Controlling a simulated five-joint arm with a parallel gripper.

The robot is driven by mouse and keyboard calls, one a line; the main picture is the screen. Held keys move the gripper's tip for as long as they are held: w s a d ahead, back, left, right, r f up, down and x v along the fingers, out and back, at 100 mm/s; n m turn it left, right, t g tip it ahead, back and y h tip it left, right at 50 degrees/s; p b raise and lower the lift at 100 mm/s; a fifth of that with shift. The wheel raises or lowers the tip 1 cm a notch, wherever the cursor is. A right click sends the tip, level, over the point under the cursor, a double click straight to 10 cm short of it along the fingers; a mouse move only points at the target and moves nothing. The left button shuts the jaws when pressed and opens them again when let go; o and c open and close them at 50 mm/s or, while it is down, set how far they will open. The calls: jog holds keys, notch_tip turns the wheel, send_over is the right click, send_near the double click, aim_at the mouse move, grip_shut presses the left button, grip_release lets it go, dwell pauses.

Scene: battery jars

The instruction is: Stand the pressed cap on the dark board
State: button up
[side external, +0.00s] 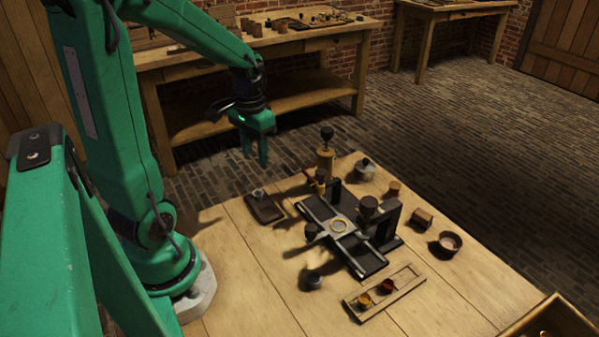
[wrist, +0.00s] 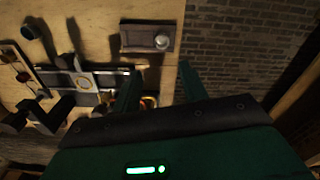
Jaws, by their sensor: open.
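A small dark board (side external: 277,214) lies on the bench left of the black fixture. A small grey metallic cap-like piece (side external: 258,194) rests on it toward its far left part. I cannot tell for sure that this is the pressed cap. In the wrist view the dark board (wrist: 136,37) is near the top, with the round grey piece (wrist: 162,41) on its right half. My gripper (side external: 257,162) is open and empty, pointing down, above and apart from the board. The wrist view shows its two spread fingers (wrist: 160,82), with no cap between them.
A black fixture (side external: 372,262) with a brass ring (side external: 339,226) and dark knobs fills the middle. A brass post (side external: 326,160), a lidded pot (side external: 365,171), a bowl (side external: 450,242) and a tray of small cups (side external: 400,286) surround it. The bench nearest my base is clear.

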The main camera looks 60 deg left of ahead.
jog(key=s+d+r+m+t, duration=0.1)
jog(key=s+d+r+t, duration=0.1)
jog(key=d+r, duration=0.3)
jog(key=s+d+r+m+t, duration=0.2)
jog(key=d+r, duration=0.3)
jog(key=d, duration=0.5)
jog(key=shift+s+r+t, duration=0.35)
jog(key=shift+t, duration=0.35)
jog(key=o, duration=0.7)
jog(key=shift+d+r, duration=0.1)
jog(key=o, duration=0.3)
jog(key=shift+w+d+r+m, duration=0.1)
jog(key=shift+d+m, duration=0.05)
jog(key=shift+m, duration=0.15)
jog(key=shift+o, duration=1.3)
jog(key=shift+w+d+r+m, duration=0.2)
jog(key=shift+d+m, duration=0.1)
jog(key=shift+m, duration=0.2)
jog(key=w+d+r+m+g, duration=0.1)
jog(key=d+r+m+g, duration=0.1)
jog(key=d+m, duration=0.4)
jog(key=w+d+r+m+g, duration=0.1)
jog(key=d+r+m+g, duration=0.2)
jog(key=d+m, duration=0.3)
jog(key=r+m, duration=0.1)
jog(key=m, duration=0.3)
jog(key=shift+w+r+g, duration=0.2)
jog(key=shift+w+g, duration=0.05)
jog(key=shift+g, duration=0.05)
